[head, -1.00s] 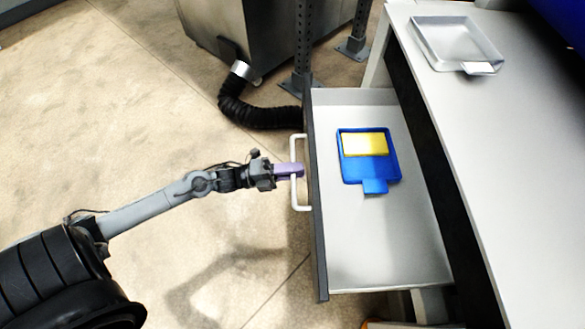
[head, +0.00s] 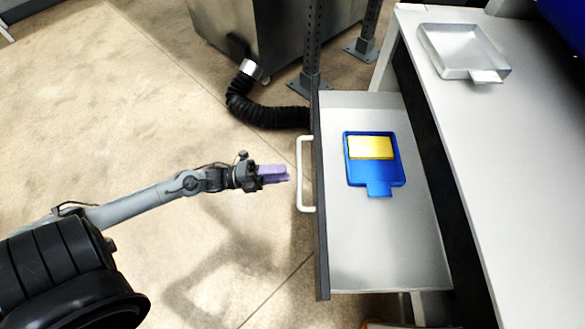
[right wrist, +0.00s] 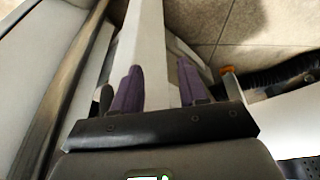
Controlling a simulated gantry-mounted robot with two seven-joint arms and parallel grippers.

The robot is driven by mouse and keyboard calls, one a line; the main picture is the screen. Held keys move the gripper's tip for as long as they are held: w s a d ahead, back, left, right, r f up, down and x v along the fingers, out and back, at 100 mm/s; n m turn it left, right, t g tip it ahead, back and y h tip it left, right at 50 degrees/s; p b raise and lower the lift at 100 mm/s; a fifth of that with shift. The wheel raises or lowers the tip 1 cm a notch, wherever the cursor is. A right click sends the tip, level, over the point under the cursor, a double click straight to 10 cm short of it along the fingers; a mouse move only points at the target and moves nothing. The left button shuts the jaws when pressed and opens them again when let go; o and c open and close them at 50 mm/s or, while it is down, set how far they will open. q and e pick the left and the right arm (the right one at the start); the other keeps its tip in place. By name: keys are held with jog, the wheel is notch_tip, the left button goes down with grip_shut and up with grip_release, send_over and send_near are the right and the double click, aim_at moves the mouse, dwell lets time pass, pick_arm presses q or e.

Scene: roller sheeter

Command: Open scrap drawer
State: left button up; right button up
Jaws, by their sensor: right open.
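The scrap drawer (head: 375,250) stands pulled out from the bench in the head view, its inside bare to sight. Its white bar handle (head: 301,172) is on the dark front panel (head: 320,230). My left gripper (head: 288,175) has purple fingers, parted and empty, a short way left of the handle and not touching it. My right gripper (right wrist: 160,85) shows in the right wrist view with its two purple fingers wide apart and nothing held between them.
A blue tray (head: 378,178) with a yellow block (head: 371,147) lies in the drawer. A clear tray (head: 455,50) rests on the white bench top (head: 500,160). A black hose (head: 265,113) and metal posts stand behind.

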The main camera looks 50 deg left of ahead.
pick_arm(q)
jog(key=shift+p+v, duration=0.5)
jog(key=shift+v, duration=2.05)
